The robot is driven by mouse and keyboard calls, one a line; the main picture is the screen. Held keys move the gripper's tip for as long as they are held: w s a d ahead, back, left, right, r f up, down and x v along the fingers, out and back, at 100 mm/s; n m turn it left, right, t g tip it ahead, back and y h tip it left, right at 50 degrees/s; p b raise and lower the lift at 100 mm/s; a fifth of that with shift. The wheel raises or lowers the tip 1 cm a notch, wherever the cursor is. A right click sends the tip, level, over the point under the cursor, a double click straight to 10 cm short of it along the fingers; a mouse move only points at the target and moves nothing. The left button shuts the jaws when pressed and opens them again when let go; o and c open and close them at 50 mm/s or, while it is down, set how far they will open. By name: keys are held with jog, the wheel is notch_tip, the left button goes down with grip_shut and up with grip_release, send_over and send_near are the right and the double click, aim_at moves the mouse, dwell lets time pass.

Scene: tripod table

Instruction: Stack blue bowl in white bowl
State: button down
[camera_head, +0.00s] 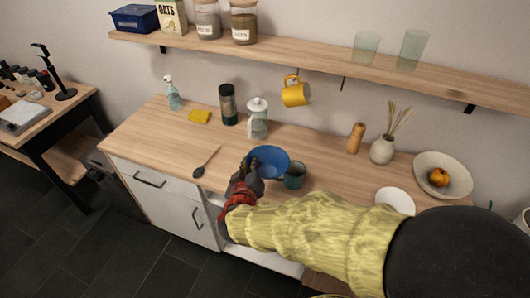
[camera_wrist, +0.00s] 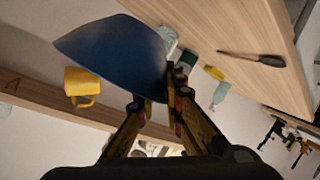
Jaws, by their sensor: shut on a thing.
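The blue bowl (camera_head: 270,160) is over the middle of the counter in the head view, with its inside facing up. My gripper (camera_head: 252,168) is shut on the near left part of its rim. In the wrist view the blue bowl (camera_wrist: 115,55) sits large at the fingertips of my gripper (camera_wrist: 158,104). I cannot tell how high it is above the counter. A white bowl (camera_head: 396,199) is on the counter to the right, partly hidden by my arm. The gripper is left of the white bowl, well apart from it.
A dark teal mug (camera_head: 295,177) stands close to the right of the blue bowl. A cream bowl with fruit (camera_head: 458,166), a vase (camera_head: 381,151) and a wooden mill (camera_head: 355,138) stand further right. A glass jar (camera_head: 257,124) stands behind.

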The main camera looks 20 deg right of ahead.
jog(key=w+f+b, duration=0.1)
jog(key=w+f, duration=0.2)
jog(key=w, duration=0.1)
jog(key=w+d+f+b, duration=0.1)
jog(key=w+f, duration=0.2)
jog(key=w, duration=0.1)
jog(key=w+f+b, duration=0.1)
jog(key=w+f, duration=0.2)
jog(key=w, duration=0.1)
jog(key=shift+w+d, duration=0.3)
jog(key=shift+w, duration=0.05)
jog(key=shift+w+f+b, duration=0.15)
jog(key=shift+f+b, duration=0.3)
jog(key=shift+f, duration=0.5)
jog(key=shift+w+f+b, duration=0.15)
jog(key=shift+f+b, duration=0.25)
jog(key=shift+f, duration=0.5)
jog(key=shift+f+b, duration=0.2)
jog(key=shift+b, duration=0.1)
jog(key=c, duration=2)
grip_release()
jog(key=shift+o, duration=0.5)
jog(key=shift+r, duration=0.1)
